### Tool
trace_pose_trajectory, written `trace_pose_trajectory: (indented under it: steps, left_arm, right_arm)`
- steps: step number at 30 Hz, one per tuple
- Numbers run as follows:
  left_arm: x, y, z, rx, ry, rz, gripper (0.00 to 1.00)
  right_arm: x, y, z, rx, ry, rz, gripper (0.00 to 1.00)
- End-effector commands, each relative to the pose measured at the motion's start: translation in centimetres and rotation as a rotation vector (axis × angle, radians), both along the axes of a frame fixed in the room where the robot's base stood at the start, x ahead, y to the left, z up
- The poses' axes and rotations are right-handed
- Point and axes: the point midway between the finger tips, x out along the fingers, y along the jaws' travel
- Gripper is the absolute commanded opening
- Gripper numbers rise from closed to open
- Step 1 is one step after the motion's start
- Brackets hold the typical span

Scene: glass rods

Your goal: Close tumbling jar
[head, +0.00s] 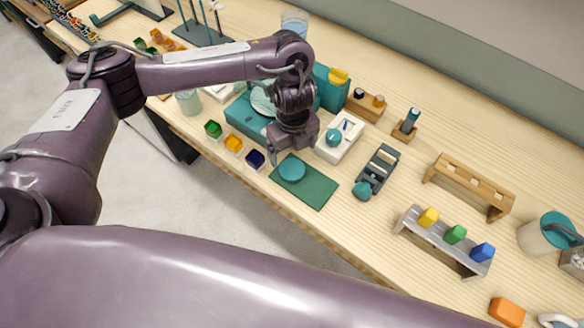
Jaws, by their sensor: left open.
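A round teal lid-like disc (292,170) lies on a dark green mat (318,190) near the table's front edge. My left gripper (291,155) is open, pointing down just behind the disc, with no object visible between its fingers. I cannot tell if it touches anything. I cannot tell for sure which vessel is the tumbling jar. My right gripper is not in view.
A white tray with a teal round part (340,137) and a dark roller device (377,170) stand right of my gripper. Small coloured pots (233,143) line the front edge. A grey rack with coloured blocks (443,240) and a wooden rack (468,184) stand farther right.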

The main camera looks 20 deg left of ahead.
Motion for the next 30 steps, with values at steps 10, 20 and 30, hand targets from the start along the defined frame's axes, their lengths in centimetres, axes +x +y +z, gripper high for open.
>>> trace_pose_trajectory:
  steps: [10, 20, 30]
  left_arm:
    - [-0.1, -0.2, -2.3, -0.004, 0.002, 0.000, 0.89]
    - [0.0, -0.1, -2.7, -0.002, -0.002, -0.001, 0.89]
    - [-0.5, 0.1, -6.3, -0.003, 0.003, 0.000, 0.89]
  right_arm:
    - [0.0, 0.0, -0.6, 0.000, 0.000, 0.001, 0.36]
    - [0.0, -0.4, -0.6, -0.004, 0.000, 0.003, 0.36]
    - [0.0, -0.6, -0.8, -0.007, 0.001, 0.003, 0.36]
